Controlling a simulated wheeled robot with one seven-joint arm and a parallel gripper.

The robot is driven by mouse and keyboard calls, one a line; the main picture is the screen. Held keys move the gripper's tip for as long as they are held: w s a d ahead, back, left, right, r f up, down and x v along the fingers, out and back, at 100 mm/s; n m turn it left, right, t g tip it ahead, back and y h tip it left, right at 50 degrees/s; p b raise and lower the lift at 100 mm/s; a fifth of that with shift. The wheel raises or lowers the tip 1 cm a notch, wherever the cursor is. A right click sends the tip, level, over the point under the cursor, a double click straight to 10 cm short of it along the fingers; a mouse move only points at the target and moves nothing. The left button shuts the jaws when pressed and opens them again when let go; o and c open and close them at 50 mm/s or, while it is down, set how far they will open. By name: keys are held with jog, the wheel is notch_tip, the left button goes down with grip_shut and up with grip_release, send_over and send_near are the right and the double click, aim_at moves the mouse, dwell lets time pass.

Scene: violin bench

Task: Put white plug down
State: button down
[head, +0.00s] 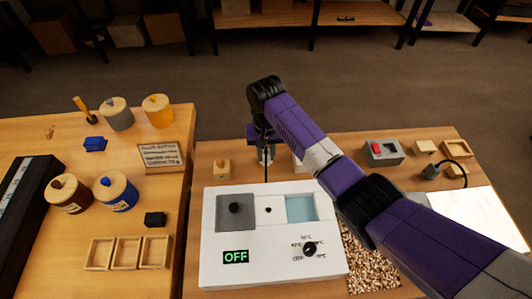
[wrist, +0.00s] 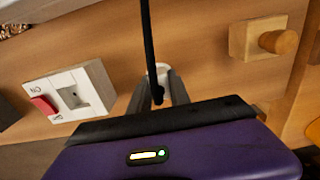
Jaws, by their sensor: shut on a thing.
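My gripper (head: 266,156) is above the wooden bench, just behind the white control box (head: 215,272). In the wrist view my gripper (wrist: 159,88) has its two grey fingers shut on the white plug (wrist: 162,69), which is mostly hidden between them. A black cable (wrist: 148,35) runs from the plug; in the head view it hangs toward the box. A white socket block (wrist: 85,88) with a red switch is left of the fingers in the wrist view, apart from the plug. I cannot tell whether the plug touches the bench.
The box's display reads OFF. A grey unit with a red switch (head: 383,152) is at right. Several jars stand on the left table. Bare bench lies around the gripper.

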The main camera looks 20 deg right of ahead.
aim_at(266, 153)
jog(key=c, duration=1.2)
grip_release()
notch_tip(266, 153, up, 12)
jog(key=shift+r, duration=0.15)
